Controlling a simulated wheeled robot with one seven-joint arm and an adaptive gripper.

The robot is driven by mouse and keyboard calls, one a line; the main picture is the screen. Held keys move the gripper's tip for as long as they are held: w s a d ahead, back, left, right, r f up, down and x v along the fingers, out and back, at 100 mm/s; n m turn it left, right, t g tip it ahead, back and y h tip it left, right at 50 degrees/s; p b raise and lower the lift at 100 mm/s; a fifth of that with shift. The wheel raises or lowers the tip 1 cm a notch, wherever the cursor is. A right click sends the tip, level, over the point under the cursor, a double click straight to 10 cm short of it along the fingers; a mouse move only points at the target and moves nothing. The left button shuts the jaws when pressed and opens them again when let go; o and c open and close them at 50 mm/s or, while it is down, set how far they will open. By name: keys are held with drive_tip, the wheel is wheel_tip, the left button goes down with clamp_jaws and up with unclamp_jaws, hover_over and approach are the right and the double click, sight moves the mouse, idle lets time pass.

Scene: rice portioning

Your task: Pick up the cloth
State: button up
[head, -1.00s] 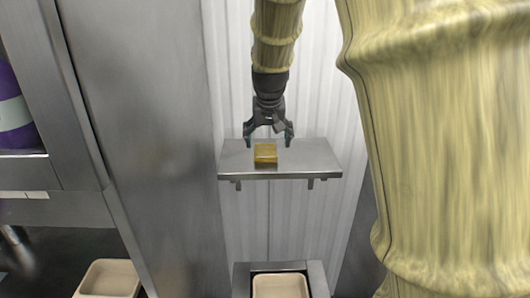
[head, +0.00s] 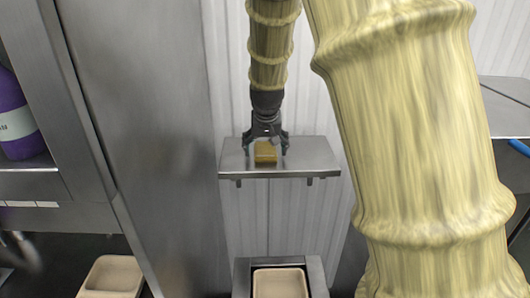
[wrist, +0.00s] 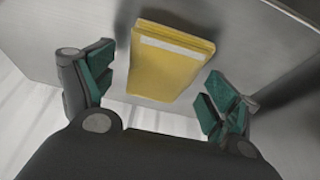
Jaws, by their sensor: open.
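The cloth is a folded yellow block (head: 265,155) lying on a small metal wall shelf (head: 312,160). In the wrist view the cloth (wrist: 170,62) has a pale stripe near one edge and sits ahead of the fingers, centred between them. My gripper (head: 267,150) is open above the shelf, its fingers to either side of the cloth in the head view. In the wrist view the green-padded fingers (wrist: 158,95) are spread wider than the cloth, with nothing between the pads. I cannot tell the exact height of the fingertips over the shelf.
A beige container (head: 280,285) sits in a metal holder below the shelf. Another beige container (head: 112,277) stands at the lower left. A metal panel (head: 165,130) rises left of the shelf. A purple bottle (head: 14,115) stands in a cabinet at far left.

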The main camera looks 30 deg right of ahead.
drive_tip(key=shift+f, duration=0.25)
idle(0.4)
drive_tip(key=c, duration=1)
